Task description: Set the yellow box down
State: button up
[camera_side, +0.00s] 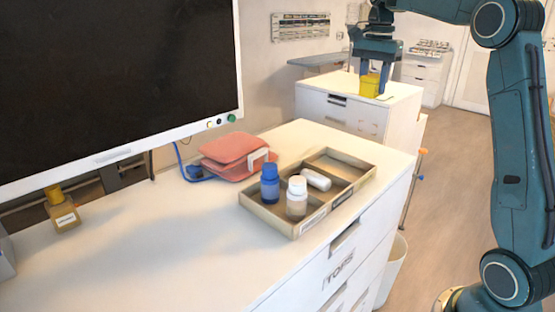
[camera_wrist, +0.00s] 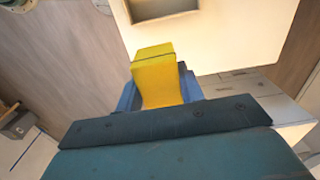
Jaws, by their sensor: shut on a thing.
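The yellow box (camera_side: 370,85) is at the far white drawer chest (camera_side: 345,112), near its top surface in the side view. My gripper (camera_side: 373,68) is above it, pointing down, with its blue fingers on either side of the box. In the wrist view the yellow box (camera_wrist: 156,75) sits between the fingers of my gripper (camera_wrist: 160,92), which is shut on it. I cannot tell whether the underside of the box touches the chest top.
A nearer chest (camera_side: 130,255) carries a divided tray (camera_side: 296,228) with a blue bottle (camera_side: 270,184), a white bottle (camera_side: 297,198) and a white item lying down. Red pouches (camera_side: 233,150) and a large monitor (camera_side: 110,70) stand behind. A bin (camera_side: 393,270) is on the floor.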

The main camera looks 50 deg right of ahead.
send_over(337, 172)
jog(key=shift+r, duration=0.2)
jog(key=shift+f, duration=0.1)
notch_tip(337, 172, down, 16)
jog(key=shift+r, duration=0.25)
dwell(0.3)
jog(key=shift+f, duration=0.1)
jog(key=shift+f, duration=2.05)
jog(key=shift+f, duration=0.1)
jog(key=o, duration=1)
